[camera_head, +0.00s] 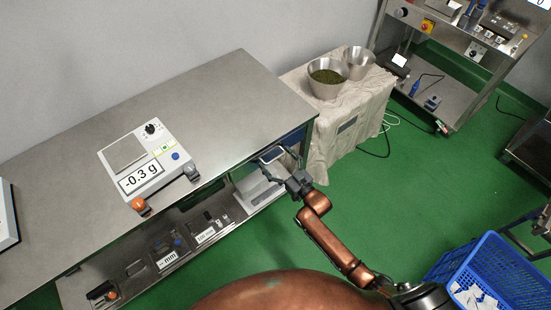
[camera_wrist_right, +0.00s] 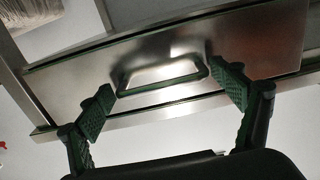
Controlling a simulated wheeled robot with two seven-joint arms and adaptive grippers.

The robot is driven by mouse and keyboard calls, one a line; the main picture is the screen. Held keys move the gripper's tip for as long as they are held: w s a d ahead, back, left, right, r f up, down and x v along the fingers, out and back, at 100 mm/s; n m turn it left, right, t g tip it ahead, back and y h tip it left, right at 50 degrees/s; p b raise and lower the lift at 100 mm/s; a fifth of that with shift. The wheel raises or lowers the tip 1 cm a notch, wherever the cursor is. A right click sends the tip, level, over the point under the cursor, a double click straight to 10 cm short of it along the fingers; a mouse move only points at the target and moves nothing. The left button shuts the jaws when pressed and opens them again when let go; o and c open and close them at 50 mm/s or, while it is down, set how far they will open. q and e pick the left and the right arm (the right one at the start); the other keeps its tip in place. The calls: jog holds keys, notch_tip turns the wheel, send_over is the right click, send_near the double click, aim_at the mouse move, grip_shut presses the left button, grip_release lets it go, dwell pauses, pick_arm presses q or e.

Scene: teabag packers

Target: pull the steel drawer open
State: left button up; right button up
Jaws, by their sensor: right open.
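The steel drawer (camera_wrist_right: 255,45) has a plain brushed front with a raised bar handle (camera_wrist_right: 165,84) in the right wrist view. Its front looks closed in its frame under the worktop. My right gripper (camera_wrist_right: 163,80) is open, with one dark green ridged finger at each end of the handle and the handle between them. I cannot tell whether the fingers touch it. In the head view my right gripper (camera_head: 272,163) is at the worktop's front edge near its right end, and the drawer front is mostly hidden. My left gripper is not in view.
The steel worktop (camera_head: 225,95) carries a scale (camera_head: 128,155) reading -0.3 g. A lower shelf (camera_head: 135,285) holds tools and a pale box (camera_head: 258,190). A cloth-covered stand (camera_head: 325,135) with two steel bowls is right of the worktop. A blue crate (camera_head: 480,262) stands at lower right. Green floor before the worktop is clear.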

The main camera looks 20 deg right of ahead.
jog(key=c, duration=1.4)
